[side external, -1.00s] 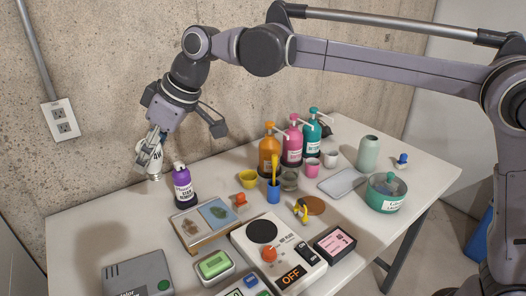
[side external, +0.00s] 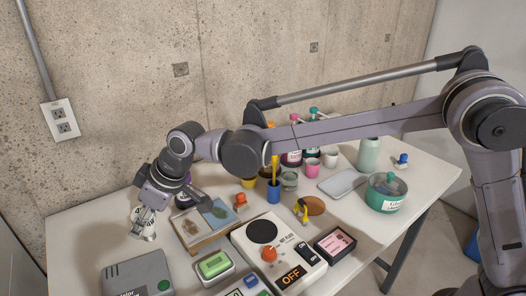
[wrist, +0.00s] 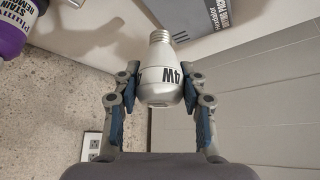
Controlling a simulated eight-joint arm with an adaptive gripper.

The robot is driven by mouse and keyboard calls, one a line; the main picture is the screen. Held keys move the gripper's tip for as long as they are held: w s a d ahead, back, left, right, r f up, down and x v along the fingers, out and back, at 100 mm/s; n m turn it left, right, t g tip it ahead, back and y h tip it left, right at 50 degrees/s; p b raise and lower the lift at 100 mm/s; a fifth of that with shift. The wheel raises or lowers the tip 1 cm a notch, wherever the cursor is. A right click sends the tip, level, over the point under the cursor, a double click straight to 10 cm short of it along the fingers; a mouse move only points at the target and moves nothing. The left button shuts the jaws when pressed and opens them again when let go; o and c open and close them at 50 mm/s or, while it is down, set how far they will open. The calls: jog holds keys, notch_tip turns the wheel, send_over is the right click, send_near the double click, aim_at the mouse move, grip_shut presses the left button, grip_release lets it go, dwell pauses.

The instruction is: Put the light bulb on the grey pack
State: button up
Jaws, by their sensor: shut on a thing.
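My gripper (side external: 150,208) is shut on the light bulb (side external: 141,225), a white bulb with a metal screw base. In the wrist view the bulb (wrist: 162,78) sits between both blue-padded fingers (wrist: 160,92), with "4W" lettering on its side and its screw base pointing to the top of the picture. The grey pack (side external: 138,272) lies at the table's front left, with a green round button. In the side view the bulb is just above and behind the pack. A corner of the pack (wrist: 200,12) shows at the top of the wrist view.
A purple bottle (wrist: 10,35) stands close by, mostly hidden by my arm in the side view. A framed two-picture board (side external: 205,226), a green item in a tray (side external: 214,265) and a white device marked OFF (side external: 270,250) lie right of the pack.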

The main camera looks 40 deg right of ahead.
jog(key=shift+s+a+f, duration=0.2)
jog(key=shift+a+f, duration=0.85)
jog(key=shift+f, duration=0.25)
jog(key=shift+s+a+f, duration=0.25)
jog(key=shift+a+f, duration=0.8)
jog(key=shift+f, duration=0.25)
jog(key=shift+s+a+f, duration=0.2)
jog(key=shift+a+f, duration=0.85)
jog(key=shift+f, duration=0.25)
jog(key=shift+f, duration=0.1)
jog(key=o, duration=1.2)
jog(key=shift+c, duration=0.2)
